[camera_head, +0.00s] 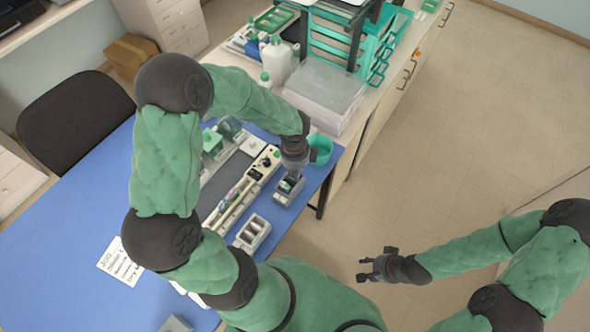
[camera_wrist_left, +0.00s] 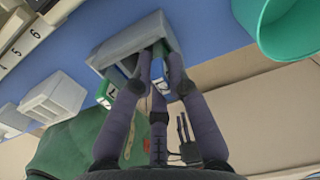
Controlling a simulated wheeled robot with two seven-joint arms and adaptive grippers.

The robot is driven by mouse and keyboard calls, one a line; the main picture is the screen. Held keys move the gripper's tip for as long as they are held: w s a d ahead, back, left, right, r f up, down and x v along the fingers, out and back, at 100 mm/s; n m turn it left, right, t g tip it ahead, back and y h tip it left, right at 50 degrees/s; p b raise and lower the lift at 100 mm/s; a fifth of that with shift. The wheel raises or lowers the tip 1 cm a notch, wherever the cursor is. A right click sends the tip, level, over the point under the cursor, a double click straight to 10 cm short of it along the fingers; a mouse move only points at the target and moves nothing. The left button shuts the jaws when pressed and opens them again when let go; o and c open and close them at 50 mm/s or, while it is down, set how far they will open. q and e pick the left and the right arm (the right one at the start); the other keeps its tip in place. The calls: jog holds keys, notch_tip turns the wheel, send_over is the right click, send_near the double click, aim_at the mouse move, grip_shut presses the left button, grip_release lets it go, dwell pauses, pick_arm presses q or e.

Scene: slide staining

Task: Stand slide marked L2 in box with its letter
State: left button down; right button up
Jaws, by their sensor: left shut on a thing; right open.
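My left gripper (camera_head: 292,165) points down at a grey box (camera_head: 283,198) near the right edge of the blue table. A green label with a white letter (camera_wrist_left: 106,94) shows beside the left finger; the letter is not clear. My right gripper (camera_head: 378,267) is open and empty above the floor.
A white slotted box (camera_head: 252,233) stands nearer on the table and also shows in the wrist view (camera_wrist_left: 52,99). A teal cup (camera_head: 321,150) stands just behind the grey box. A numbered strip (camera_head: 237,200) lies to the left. A written sheet (camera_head: 120,262) lies farther left.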

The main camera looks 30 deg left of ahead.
pick_arm(q)
jog(key=shift+f, duration=0.25)
jog(key=c, duration=1.1)
grip_release()
jog(key=shift+c, duration=0.2)
notch_tip(320, 180, up, 12)
